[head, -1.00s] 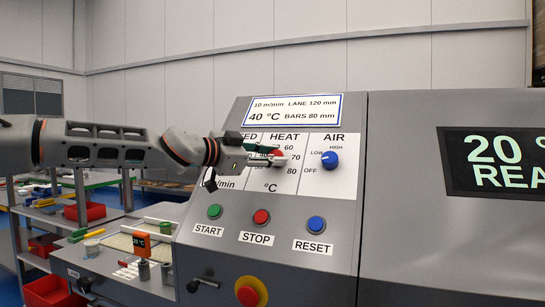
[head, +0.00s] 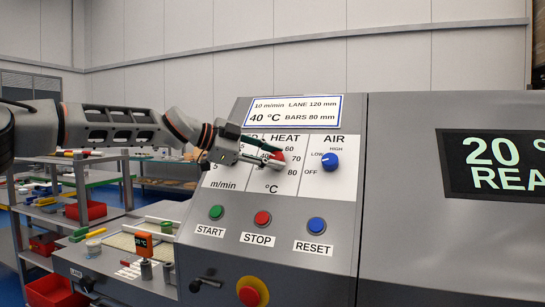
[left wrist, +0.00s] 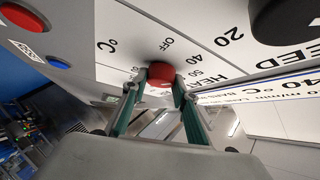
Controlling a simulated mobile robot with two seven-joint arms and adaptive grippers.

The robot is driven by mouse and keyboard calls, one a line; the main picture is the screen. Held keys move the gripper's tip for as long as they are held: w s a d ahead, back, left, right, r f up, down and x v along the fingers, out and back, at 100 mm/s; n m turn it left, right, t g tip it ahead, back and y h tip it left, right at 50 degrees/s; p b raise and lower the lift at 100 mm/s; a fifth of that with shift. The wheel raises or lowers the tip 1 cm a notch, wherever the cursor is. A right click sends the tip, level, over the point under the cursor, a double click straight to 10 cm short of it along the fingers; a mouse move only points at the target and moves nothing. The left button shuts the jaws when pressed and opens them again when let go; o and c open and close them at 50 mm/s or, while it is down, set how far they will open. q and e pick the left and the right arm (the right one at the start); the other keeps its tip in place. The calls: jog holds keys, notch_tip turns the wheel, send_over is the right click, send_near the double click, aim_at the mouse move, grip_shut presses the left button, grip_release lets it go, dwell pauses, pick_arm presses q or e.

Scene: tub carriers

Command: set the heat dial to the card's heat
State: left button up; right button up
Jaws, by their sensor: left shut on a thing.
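The red heat dial (head: 278,157) is on the sloped panel under the word HEAT, with 60, 70 and 80 showing to its right. My left gripper (head: 270,155) is shut on it from the left. In the left wrist view the green fingers (left wrist: 161,90) press on both sides of the red dial (left wrist: 161,74); OFF, 40 and 50 show beyond it. The dial's pointer is hidden or too small to read. The card (head: 292,111) above the panel reads 40 °C, 10 m/min, lane 120 mm, bars 80 mm. My right gripper is out of view.
The blue air knob (head: 330,162) is close to the right of the dial. Green start (head: 216,212), red stop (head: 262,218) and blue reset (head: 316,224) buttons sit below. A black knob (left wrist: 285,20) is near the gripper in the wrist view. A screen (head: 495,162) reads 20 °.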

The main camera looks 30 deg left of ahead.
pick_arm(q)
jog(key=o, duration=1.1)
jog(key=v, duration=1.2)
